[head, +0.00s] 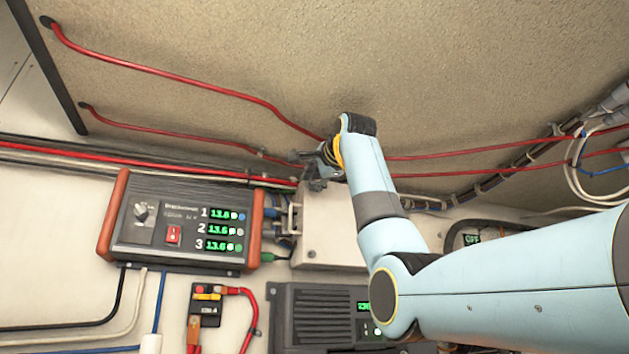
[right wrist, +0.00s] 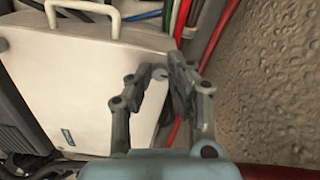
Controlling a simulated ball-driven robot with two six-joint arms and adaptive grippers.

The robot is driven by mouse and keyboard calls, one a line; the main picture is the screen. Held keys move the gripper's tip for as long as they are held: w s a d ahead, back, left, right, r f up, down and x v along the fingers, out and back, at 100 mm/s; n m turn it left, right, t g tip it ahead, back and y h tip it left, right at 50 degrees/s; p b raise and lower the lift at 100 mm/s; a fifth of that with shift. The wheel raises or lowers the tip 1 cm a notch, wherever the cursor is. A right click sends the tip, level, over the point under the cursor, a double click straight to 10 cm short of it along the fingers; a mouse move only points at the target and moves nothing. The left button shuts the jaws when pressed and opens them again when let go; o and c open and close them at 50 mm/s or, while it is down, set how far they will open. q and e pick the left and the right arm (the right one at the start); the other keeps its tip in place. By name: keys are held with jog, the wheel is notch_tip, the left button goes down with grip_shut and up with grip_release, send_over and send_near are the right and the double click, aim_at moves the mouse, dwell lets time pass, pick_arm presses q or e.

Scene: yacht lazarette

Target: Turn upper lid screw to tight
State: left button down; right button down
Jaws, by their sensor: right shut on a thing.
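The beige-white box (head: 330,246) is on the wall below the red cables, and its lid (right wrist: 95,95) fills the left of the right wrist view. My right gripper (head: 312,172) is at the box's upper edge, its fingers close around the upper lid screw. In the right wrist view the gripper (right wrist: 162,76) has its fingertips at the lid's corner, with a small grey part of the upper lid screw (right wrist: 158,73) between them. The screw's slot or mark is hidden. A lower lid screw (head: 310,253) shows as a dark dot. My left gripper is not in view.
A charger with green digits (head: 180,222) is left of the box. A dark ribbed unit (head: 315,315) is below it. The box has a handle (right wrist: 82,14) on one side.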

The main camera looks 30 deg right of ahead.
dwell(0.3)
jog(key=c, duration=1.2)
grip_release()
jog(key=shift+c, duration=0.2)
jog(key=shift+s, duration=0.1)
jog(key=v, duration=1.1)
jog(key=shift+s, duration=0.35)
jog(key=shift+f, duration=0.15)
